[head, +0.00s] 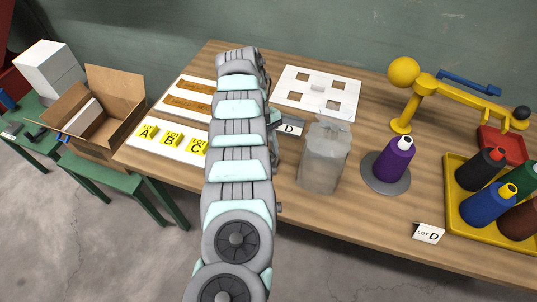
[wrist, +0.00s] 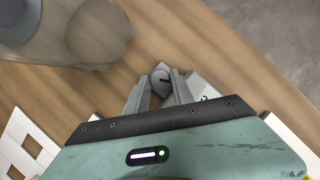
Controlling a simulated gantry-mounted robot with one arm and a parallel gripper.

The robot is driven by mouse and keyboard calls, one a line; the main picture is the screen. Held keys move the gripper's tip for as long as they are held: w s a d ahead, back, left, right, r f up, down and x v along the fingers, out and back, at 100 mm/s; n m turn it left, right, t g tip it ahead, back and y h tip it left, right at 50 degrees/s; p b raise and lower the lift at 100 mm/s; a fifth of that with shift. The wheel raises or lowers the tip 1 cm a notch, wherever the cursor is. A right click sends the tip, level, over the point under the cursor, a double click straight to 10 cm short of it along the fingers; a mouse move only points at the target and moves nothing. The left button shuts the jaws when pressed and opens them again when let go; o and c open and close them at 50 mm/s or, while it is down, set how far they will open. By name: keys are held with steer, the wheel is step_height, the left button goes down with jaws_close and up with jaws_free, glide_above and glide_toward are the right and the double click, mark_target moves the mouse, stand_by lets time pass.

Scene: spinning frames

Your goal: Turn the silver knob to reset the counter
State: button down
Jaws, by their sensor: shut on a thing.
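The counter's body and any digits are not clearly visible; a pale surface with a dark character (wrist: 205,98) shows beside the right finger.
A translucent grey container (head: 323,160) stands close to the right of my arm. Beyond it are a purple spool (head: 395,160) on a grey disc, a yellow stand (head: 402,115) and a yellow tray (head: 450,213) of spools. A white slotted board (head: 318,76) lies behind.

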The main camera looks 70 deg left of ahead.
stand_by(0.4)
steer(key=c, duration=1.1)
jaws_free()
